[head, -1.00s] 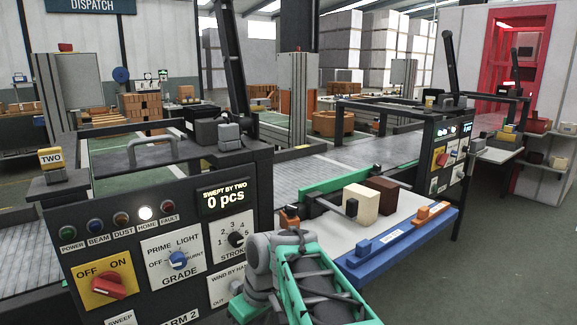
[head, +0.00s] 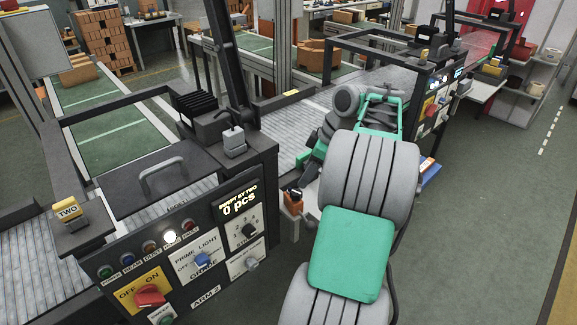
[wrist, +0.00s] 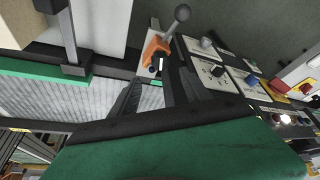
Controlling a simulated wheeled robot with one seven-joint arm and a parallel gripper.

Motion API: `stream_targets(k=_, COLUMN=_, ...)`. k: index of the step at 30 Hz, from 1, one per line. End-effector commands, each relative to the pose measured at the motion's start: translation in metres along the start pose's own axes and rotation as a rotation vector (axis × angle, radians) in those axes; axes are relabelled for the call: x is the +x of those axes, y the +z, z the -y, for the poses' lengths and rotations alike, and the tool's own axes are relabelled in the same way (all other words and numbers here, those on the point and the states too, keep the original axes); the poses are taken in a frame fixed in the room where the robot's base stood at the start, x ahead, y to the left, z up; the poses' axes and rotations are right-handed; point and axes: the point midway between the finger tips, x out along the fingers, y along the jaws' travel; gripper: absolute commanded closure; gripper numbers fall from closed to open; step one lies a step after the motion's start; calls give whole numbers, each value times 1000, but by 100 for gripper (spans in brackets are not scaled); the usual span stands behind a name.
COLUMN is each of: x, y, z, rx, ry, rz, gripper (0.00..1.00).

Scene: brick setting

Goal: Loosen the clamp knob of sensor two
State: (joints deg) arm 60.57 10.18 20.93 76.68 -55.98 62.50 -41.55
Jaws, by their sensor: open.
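A yellow block marked TWO (head: 67,210) stands on a dark bracket (head: 84,237) at the left of the machine in the head view. I cannot make out a separate clamp knob on it. An orange fitting with a dark round end (head: 294,198) stands on a light bracket at the machine's right corner. In the wrist view, the orange fitting (wrist: 157,48) lies beyond my gripper (wrist: 153,84), beside a grey ball-ended handle (wrist: 181,14). My gripper's dark fingers are apart and empty. In the head view, my arm covers much of the gripper.
The control panel (head: 185,285) has a red switch (head: 150,296), a blue knob (head: 203,260) and a black knob (head: 249,230). Its display reads 0 pcs and a white lamp is lit. A dark upright post (head: 226,60) and a raised handle (head: 163,177) stand over the machine.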

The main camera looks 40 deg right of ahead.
Motion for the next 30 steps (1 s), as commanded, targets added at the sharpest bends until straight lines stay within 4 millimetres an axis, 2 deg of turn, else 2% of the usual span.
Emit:
stream_targets(k=7, x=49, y=0, z=2, rx=-2, ry=-6, rz=0, gripper=45)
stream_targets(k=12, x=72, y=-1, z=1, rx=-1, ry=-3, rz=0, gripper=45)
stream_targets(k=21, x=77, y=1, z=1, rx=1, ry=0, rz=1, gripper=45)
stream_targets(k=30, x=77, y=1, z=1, rx=2, ry=-1, rz=1, gripper=68)
